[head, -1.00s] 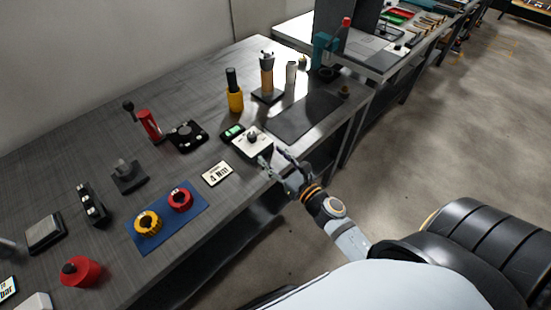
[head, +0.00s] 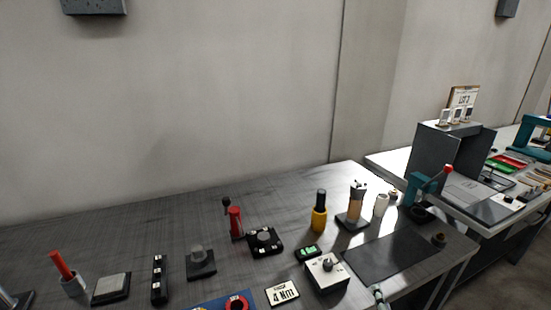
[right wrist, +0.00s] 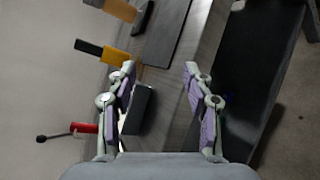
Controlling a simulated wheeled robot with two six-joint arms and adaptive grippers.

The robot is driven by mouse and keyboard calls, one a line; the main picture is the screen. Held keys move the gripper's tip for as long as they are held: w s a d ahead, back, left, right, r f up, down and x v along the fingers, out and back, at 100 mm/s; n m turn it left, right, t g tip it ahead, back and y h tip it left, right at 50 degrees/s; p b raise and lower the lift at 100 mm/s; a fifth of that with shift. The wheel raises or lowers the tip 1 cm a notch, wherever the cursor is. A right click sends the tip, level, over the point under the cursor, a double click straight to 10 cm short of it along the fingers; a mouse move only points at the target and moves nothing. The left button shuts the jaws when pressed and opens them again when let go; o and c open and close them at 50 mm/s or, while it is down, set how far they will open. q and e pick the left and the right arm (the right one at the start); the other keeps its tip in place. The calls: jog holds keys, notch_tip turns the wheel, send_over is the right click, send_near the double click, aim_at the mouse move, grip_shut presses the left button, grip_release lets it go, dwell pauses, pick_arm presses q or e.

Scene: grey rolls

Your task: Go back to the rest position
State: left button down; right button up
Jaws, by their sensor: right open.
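My right gripper (right wrist: 160,80) is open and empty in the right wrist view, its two purple-padded fingers spread apart near the front edge of the grey workbench (head: 150,225). In the head view only a fingertip of the right gripper (head: 379,296) shows at the bottom edge. Beside it on the bench is a white box with a black knob (head: 327,273); a dark box side (right wrist: 139,108) shows by the left finger in the wrist view. My left gripper is not in view.
A card reading "4 Nm" (head: 283,293), a yellow-and-black tool (head: 319,212), a red-handled lever (head: 235,221) and a dark mat (head: 390,256) are on the bench. A second bench (head: 485,205) stands at right. Floor is free beyond the front edge (right wrist: 285,130).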

jog(key=s+a+f+m+g+y, duration=0.1)
jog(key=s+a+f+m+g, duration=0.15)
jog(key=s+m+g, duration=0.5)
jog(key=s+a+f+m+g+y, duration=0.2)
jog(key=s+f+m+g, duration=0.2)
jog(key=s+m, duration=0.65)
jog(key=d+f+m+p, duration=0.2)
jog(key=d+f+m, duration=0.1)
jog(key=f, duration=2.3)
jog(key=s+f+g+p, duration=0.1)
jog(key=s+f, duration=0.5)
jog(key=s, duration=0.3)
jog(key=s+d+f+g+p, duration=0.1)
jog(key=s+f, duration=0.6)
jog(key=s, duration=0.1)
jog(key=shift+s, duration=0.4)
